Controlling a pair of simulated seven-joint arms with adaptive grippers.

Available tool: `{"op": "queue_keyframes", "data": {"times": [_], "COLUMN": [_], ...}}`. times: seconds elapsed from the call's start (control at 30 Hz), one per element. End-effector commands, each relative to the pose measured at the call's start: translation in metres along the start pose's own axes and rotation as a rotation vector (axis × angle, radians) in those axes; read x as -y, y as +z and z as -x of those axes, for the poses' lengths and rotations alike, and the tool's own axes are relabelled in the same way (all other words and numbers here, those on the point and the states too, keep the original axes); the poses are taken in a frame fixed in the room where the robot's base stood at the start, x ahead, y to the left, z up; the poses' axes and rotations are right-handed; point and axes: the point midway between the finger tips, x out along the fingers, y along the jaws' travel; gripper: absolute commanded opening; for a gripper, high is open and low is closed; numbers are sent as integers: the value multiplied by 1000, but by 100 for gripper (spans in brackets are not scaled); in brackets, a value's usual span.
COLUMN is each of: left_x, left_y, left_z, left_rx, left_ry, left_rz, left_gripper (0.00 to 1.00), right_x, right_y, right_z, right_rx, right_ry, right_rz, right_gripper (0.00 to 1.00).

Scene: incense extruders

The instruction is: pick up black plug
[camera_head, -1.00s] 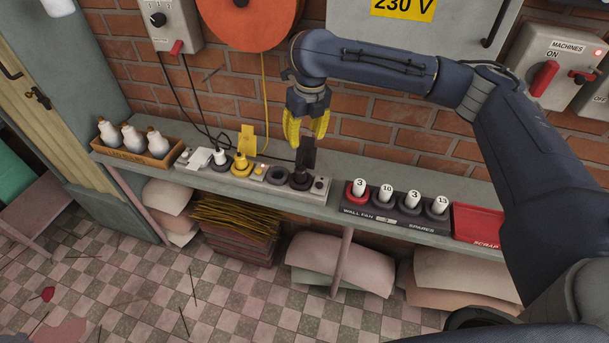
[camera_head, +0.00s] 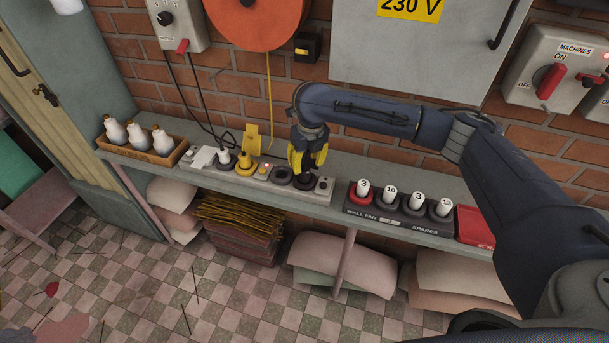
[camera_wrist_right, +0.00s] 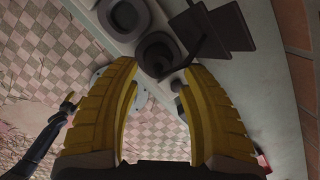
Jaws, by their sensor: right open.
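The black plug (camera_head: 304,182) sits in the right-hand socket of the grey power strip (camera_head: 222,172) on the shelf. Its dark flat tag (camera_wrist_right: 212,30) shows in the right wrist view, beside the round plug body (camera_wrist_right: 158,52). My right gripper (camera_head: 307,165) is open, fingers pointing down, just above the plug and partly hiding it. In the right wrist view its yellow fingers (camera_wrist_right: 157,78) are spread, with the plug beyond the tips; I cannot tell whether they touch it. My left gripper (camera_wrist_right: 70,104) shows small at the left of that view, its jaws too small to read.
A yellow plug (camera_head: 244,165) and a white plug (camera_head: 223,157) stand in the strip, left of an empty dark socket (camera_head: 279,175). A spares rack (camera_head: 398,220) with numbered plugs and a red scrap tray (camera_head: 474,228) lie to the right. A bottle box (camera_head: 143,153) is at left. Brick wall stands behind.

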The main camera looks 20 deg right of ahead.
Motion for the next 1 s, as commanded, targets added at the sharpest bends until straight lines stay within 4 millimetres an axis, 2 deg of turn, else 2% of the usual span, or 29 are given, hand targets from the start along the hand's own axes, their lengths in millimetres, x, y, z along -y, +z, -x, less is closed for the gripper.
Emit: {"op": "queue_keyframes", "data": {"times": [0.4,0.8,1.0], "left_x": [0,0,0], "left_y": [0,0,0], "left_z": [0,0,0], "left_rx": [0,0,0], "left_ry": [0,0,0], "left_rz": [0,0,0], "left_gripper": [48,48,48], "right_x": [-3,-2,-2], "right_y": [-2,-1,-1], "right_z": [-45,-51,-50], "right_rx": [-2,-1,-1], "right_ry": [1,0,0], "right_rz": [-2,0,0], "right_gripper": [44,44,21]}}
